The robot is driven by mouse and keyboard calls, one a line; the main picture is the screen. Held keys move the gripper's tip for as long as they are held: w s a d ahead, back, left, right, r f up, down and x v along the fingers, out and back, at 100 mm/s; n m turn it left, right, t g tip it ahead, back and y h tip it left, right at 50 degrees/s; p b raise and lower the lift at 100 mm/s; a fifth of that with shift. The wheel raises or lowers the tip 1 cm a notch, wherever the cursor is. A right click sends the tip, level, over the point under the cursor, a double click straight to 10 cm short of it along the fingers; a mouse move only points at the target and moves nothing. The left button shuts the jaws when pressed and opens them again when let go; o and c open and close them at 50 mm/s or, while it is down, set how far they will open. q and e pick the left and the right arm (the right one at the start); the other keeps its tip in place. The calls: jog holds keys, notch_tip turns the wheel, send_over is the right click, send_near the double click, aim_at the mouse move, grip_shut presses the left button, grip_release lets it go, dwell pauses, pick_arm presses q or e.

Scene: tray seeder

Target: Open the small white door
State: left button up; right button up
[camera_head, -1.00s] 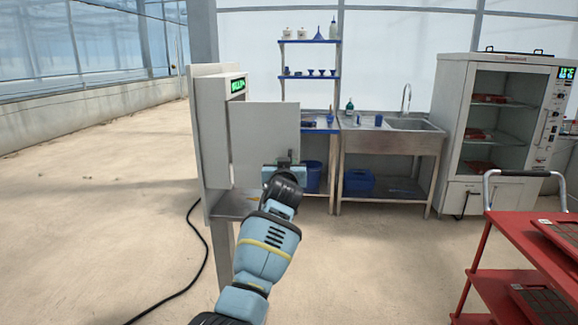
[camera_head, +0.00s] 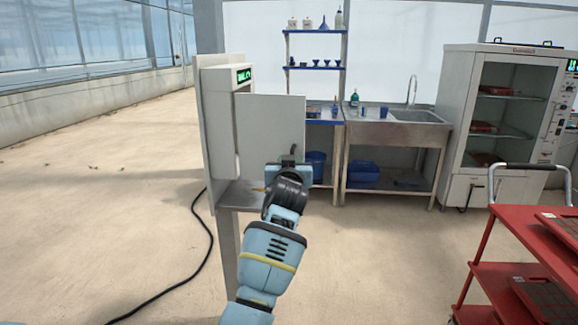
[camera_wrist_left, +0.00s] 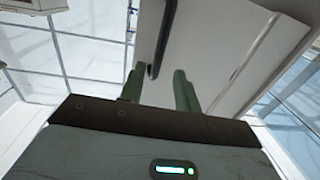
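The small white door (camera_head: 270,130) hangs on a white wall box (camera_head: 220,125) with a green-lit display. It stands swung out to the right of the box, showing as a wide flat panel. In the left wrist view the door (camera_wrist_left: 215,50) fills the upper middle, with a dark bar handle (camera_wrist_left: 160,40) on it. My left gripper (camera_head: 290,165) is at the door's lower right corner. In the left wrist view its two green fingers (camera_wrist_left: 158,82) are apart, with the handle's lower end near the gap between them. Contact with the handle cannot be told. My right gripper is not in view.
A steel sink table (camera_head: 395,135) and blue shelves (camera_head: 314,68) stand behind the door. A white glass-door cabinet (camera_head: 500,120) and a red cart (camera_head: 520,250) are at the right. A black cable (camera_head: 190,270) lies on the otherwise clear floor at left.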

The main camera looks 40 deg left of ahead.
pick_arm(q)
jog(key=v, duration=0.2)
jog(key=shift+s+d, duration=0.25)
jog(key=shift+s, duration=0.05)
dwell(0.4)
jog(key=shift+f, duration=0.1)
